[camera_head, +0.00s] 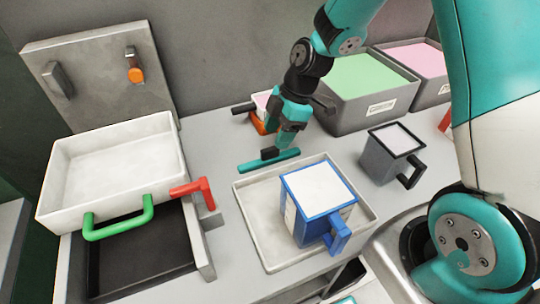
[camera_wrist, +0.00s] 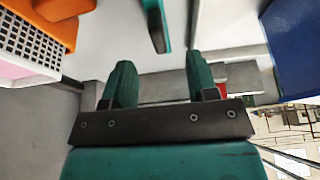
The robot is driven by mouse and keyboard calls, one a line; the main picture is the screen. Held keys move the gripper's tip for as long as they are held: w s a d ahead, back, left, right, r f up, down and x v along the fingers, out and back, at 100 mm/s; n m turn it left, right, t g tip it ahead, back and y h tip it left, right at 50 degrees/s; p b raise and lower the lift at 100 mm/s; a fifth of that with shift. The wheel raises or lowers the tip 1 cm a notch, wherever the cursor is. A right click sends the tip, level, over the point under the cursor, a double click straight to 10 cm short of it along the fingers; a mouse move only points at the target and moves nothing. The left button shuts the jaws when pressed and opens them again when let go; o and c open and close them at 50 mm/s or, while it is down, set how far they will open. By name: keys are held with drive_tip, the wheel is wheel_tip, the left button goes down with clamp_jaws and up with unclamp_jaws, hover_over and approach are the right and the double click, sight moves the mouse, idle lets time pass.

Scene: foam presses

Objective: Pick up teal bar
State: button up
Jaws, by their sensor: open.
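The teal bar (camera_head: 252,165) lies on the grey worktop, just behind the light tray. In the wrist view one end of the bar (camera_wrist: 154,22) shows at the top centre, ahead of my fingertips and in line with the gap between them. My gripper (camera_head: 283,146) points down at the bar, close above it in the head view. In the wrist view the two teal fingers (camera_wrist: 159,62) are apart with nothing between them. A dark block sits at the bar's middle, partly beside my fingers; I cannot tell whether it belongs to the bar.
A blue container (camera_head: 300,208) stands in the light tray (camera_head: 249,222). A grey jug (camera_head: 380,160) is to the right. A small orange-handled container (camera_head: 260,103) is behind my gripper. Bins of green (camera_head: 358,78) and pink foam stand at the back. A white press tray (camera_head: 62,192) is left.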

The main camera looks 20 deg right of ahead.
sight(270, 148)
drive_tip(key=shift+p+x, duration=0.75)
drive_tip(key=shift+x, duration=2.85)
clamp_jaws()
